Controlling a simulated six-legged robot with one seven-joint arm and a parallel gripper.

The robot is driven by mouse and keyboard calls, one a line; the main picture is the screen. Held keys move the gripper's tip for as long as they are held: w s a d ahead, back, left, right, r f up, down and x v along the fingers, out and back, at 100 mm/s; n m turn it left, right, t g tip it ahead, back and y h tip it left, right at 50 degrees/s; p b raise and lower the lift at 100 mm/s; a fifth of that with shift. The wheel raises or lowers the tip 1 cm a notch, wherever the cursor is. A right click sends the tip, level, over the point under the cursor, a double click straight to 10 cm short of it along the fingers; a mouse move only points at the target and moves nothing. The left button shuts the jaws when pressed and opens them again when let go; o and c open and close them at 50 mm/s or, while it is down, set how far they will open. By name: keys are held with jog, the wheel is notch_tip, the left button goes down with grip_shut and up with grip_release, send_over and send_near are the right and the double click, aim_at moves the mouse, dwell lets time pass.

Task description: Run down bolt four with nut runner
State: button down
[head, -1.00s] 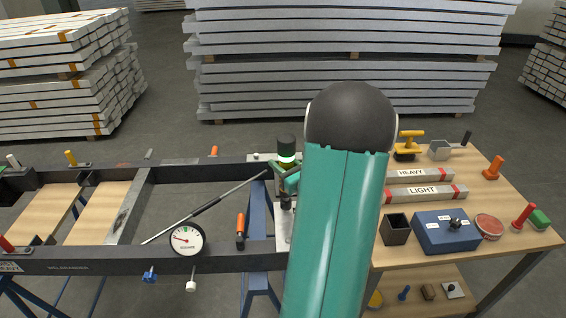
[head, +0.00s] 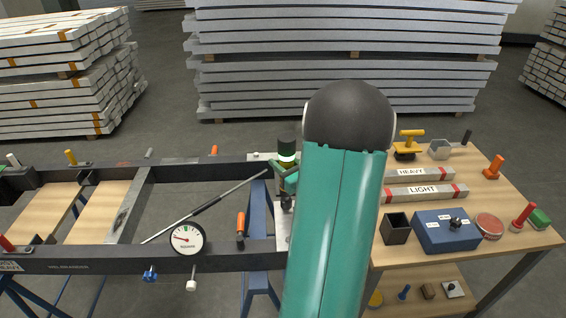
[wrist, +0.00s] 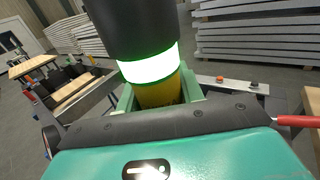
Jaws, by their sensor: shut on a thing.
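The nut runner (head: 287,148) stands upright at the right end of the dark frame (head: 120,260). It has a black top and a green-white lit ring. In the wrist view the nut runner (wrist: 150,60) shows its bright ring above a yellow body. My gripper (head: 286,180) is shut on the yellow body, and its green jaws (wrist: 157,98) lie on both sides. A pale end plate (head: 282,222) lies below. An orange-headed bolt (wrist: 220,79) and a dark one (wrist: 253,84) show on the plate in the wrist view.
A round dial gauge (head: 187,239) sits on the frame's near rail, by a long thin bar (head: 205,207). A bench (head: 510,205) at right holds HEAVY and LIGHT bars (head: 425,192), a blue box (head: 446,231) and a dark cup (head: 396,229). Stacked beams (head: 340,60) stand behind.

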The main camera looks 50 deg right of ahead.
jog(key=shift+f, duration=1.3)
dwell(1.8)
jog(key=shift+r, duration=0.15)
jog(key=shift+r, duration=2.55)
